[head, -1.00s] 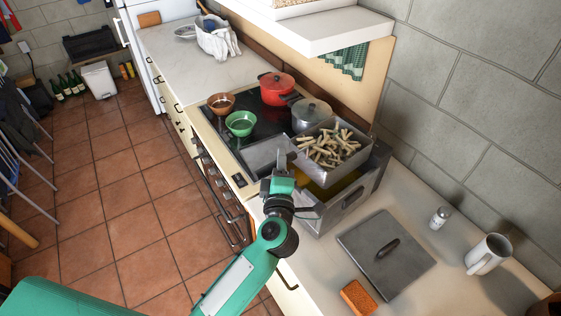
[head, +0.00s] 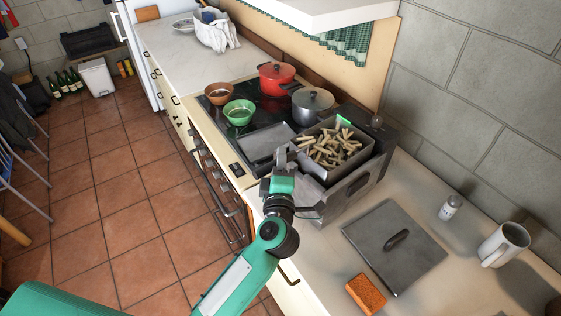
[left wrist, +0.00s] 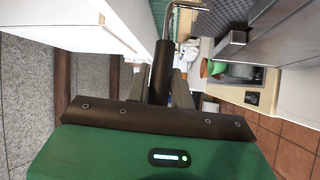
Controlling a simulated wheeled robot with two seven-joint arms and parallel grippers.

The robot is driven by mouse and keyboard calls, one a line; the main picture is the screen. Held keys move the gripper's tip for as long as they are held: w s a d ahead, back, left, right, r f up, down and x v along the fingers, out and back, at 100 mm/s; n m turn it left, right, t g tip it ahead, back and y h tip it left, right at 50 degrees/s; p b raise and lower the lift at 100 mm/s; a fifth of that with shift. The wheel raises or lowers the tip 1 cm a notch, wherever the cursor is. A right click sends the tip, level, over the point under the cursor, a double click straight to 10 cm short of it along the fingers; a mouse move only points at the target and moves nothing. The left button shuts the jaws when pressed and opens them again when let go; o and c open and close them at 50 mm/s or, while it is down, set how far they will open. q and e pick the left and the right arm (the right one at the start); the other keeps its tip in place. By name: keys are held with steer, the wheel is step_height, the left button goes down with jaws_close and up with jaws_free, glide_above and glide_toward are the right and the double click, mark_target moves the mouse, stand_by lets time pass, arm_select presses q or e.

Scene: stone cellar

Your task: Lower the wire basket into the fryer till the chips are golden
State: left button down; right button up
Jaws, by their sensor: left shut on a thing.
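The grey basket (head: 318,172) holds pale yellow-tan chips (head: 330,148) heaped near its rim. It sits down inside the steel fryer (head: 352,190), with its upper part above the fryer's front wall. The oil is hidden. A green light shows at the fryer's back. My left gripper (head: 284,166) is at the basket's near left side. In the left wrist view the left gripper (left wrist: 160,88) is shut on the dark basket handle (left wrist: 160,70), whose bent wire leads toward the basket's mesh (left wrist: 224,46). My right gripper is not in view.
A grey lid (head: 420,262), an orange sponge (head: 366,294), a shaker (head: 450,208) and a white mug (head: 504,246) stand on the near counter. Behind the fryer are a steel pot (head: 312,104), red pot (head: 276,78) and green bowl (head: 239,112). A white shelf (head: 320,18) hangs above.

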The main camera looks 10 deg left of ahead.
arm_select(q)
step_height(320, 180, down, 9)
steer(key=b, duration=0.4)
steer(key=shift+r+b, duration=0.2)
steer(key=shift+b, duration=0.15)
stand_by(0.9)
stand_by(5.9)
